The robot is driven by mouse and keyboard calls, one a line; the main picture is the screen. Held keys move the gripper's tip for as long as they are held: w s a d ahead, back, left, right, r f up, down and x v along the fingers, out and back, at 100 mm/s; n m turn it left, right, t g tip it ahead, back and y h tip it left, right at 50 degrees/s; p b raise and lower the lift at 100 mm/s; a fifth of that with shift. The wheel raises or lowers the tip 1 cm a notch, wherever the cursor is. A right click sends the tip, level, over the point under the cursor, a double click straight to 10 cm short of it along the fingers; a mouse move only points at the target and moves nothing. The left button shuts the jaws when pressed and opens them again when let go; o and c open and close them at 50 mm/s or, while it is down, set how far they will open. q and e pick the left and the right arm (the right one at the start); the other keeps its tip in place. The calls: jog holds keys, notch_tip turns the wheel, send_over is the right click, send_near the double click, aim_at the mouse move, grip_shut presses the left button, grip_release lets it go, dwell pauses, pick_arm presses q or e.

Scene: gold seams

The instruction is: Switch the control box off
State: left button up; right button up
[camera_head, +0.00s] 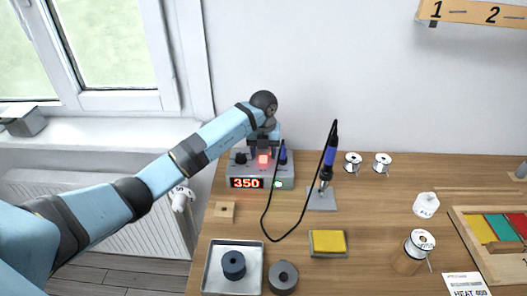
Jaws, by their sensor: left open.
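The control box (287,172) is a grey unit at the back left of the wooden table. Its display (247,183) reads 350 in red, and a green light (279,185) glows on its front. A red lit switch (263,160) shows on its top, between a dark knob (241,158) and the blue cable plug (283,153). My left gripper (263,149) is open and points down just above and behind the red switch. I cannot tell whether it touches the box. My right gripper is not in view.
The soldering iron (329,158) stands upright in its grey stand (321,201), its black cable looping across the table. A yellow sponge (327,241), a metal tray (215,271), solder spools (382,162) and a jar (409,261) lie around.

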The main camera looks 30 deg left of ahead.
pick_arm(q)
jog(key=c, duration=0.9)
jog(key=shift+s+t+y, duration=0.1)
jog(key=shift+t+y, duration=0.2)
jog(key=shift+t, duration=0.2)
jog(key=shift+s+d+t+y+b, duration=0.15)
jog(key=shift+t+y+b, duration=0.25)
jog(key=shift+t+b, duration=0.5)
jog(key=shift+r+t, duration=0.1)
jog(key=shift+t, duration=0.2)
jog(key=shift+s+r, duration=0.1)
jog(key=shift+r, duration=0.05)
jog(key=o, duration=0.9)
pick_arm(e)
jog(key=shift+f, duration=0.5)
